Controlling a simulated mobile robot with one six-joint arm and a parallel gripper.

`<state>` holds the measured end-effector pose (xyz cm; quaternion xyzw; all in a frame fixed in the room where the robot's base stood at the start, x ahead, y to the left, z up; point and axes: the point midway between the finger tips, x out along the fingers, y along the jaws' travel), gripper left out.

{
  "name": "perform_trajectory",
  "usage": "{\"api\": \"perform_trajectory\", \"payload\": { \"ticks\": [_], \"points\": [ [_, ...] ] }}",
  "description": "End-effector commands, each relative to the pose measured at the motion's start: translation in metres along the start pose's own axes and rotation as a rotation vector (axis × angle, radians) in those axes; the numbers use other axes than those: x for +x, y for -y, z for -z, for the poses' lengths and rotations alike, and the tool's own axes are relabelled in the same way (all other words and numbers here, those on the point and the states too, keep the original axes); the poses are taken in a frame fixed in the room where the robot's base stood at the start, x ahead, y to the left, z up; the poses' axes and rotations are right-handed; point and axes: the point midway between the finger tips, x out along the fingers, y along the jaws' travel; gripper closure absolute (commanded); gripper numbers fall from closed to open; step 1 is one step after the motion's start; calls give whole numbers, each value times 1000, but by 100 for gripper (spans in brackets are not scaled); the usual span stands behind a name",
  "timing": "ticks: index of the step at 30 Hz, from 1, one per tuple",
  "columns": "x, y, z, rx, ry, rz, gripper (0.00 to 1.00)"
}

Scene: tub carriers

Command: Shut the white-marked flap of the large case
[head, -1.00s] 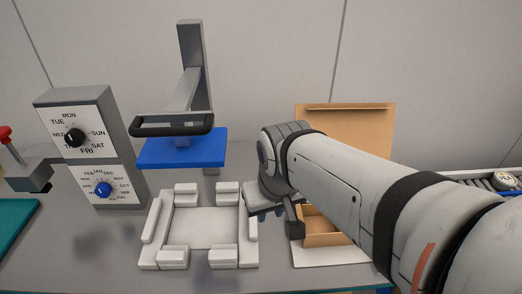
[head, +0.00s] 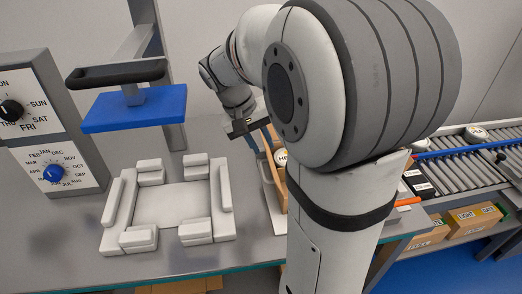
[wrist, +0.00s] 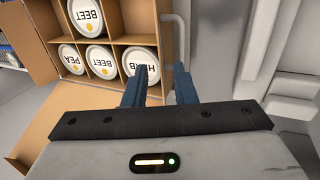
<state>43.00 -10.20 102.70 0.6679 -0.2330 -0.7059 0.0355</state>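The cardboard case (wrist: 116,27) stands open in the wrist view with several white tubs inside. Their labels read BEET (wrist: 87,14), PEA (wrist: 70,58) and HERB (wrist: 137,66). One brown flap (wrist: 80,112) lies spread at the lower left, and another panel (wrist: 27,35) stands at the upper left. I see no white mark on either. In the head view my arm hides most of the case (head: 268,178). My gripper (wrist: 160,80) is open, its blue fingers apart near the HERB tub and the case's right edge. It also shows above the case in the head view (head: 243,126).
A white padded cradle (head: 178,203) lies left of the case. A blue plate (head: 130,108) on a grey stand and a dial box (head: 45,130) are farther left. A roller conveyor (head: 460,170) runs at the right, with cartons (head: 470,217) below.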

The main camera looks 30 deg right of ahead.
Motion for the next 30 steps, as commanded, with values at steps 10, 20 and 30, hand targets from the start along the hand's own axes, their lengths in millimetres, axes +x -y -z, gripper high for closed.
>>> {"api": "perform_trajectory", "payload": {
  "ticks": [10, 20, 30],
  "points": [
    [44, 1, -1, -2, 2, 1, 75],
    [47, 1, 0, -3, -1, 2, 77],
    [46, 1, 0, -4, -1, 2, 100]
  ]
}}
